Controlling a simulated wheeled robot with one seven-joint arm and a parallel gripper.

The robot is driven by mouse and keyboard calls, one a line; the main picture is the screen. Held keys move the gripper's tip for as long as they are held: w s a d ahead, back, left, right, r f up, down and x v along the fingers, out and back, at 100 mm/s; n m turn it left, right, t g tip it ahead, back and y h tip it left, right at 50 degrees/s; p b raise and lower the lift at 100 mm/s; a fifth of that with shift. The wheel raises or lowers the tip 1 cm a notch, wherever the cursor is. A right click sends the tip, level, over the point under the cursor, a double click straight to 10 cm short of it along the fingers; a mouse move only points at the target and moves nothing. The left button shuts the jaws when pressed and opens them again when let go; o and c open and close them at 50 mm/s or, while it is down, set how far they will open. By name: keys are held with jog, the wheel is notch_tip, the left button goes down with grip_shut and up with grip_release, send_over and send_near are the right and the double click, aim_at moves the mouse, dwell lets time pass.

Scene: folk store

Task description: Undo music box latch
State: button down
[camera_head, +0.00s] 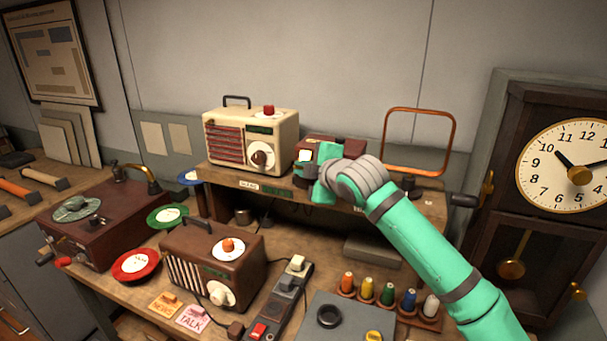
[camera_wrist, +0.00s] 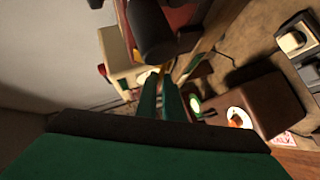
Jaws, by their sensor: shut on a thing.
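The music box (camera_head: 350,147) appears to be the dark red box on the raised shelf, right of the cream radio. My green arm reaches across its front and hides much of it. My gripper (camera_head: 308,172) is at the box's front left. In the wrist view, the fingers of my gripper (camera_wrist: 163,84) are close together, with a small brass-coloured piece, seemingly the latch (camera_wrist: 163,70), at their tips. Part of the dark red box also shows in the wrist view (camera_wrist: 192,16). Whether the latch is fastened cannot be told.
The cream radio (camera_head: 232,135) stands close left of the box. A copper-coloured frame (camera_head: 419,111) stands to the right, before the tall clock (camera_head: 565,170). Below are a brown radio (camera_head: 195,262), thread spools (camera_head: 388,293) and a switch strip (camera_head: 285,290).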

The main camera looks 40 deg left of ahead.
jog(key=shift+w+a+r+m+g+h, duration=0.1)
jog(key=shift+r+m+g+h, duration=0.65)
jog(key=shift+r+g, duration=0.4)
jog(key=shift+w+r+m+g+h, duration=0.1)
jog(key=shift+r+m+g+h, duration=0.45)
jog(key=shift+r+m+g, duration=0.5)
jog(key=shift+w, duration=0.1)
jog(key=c, duration=1.9)
grip_release()
jog(key=shift+r, duration=0.1)
jog(key=v, duration=1)
jog(key=shift+d+r, duration=0.2)
jog(key=shift+d, duration=0.2)
jog(key=shift+w, duration=0.2)
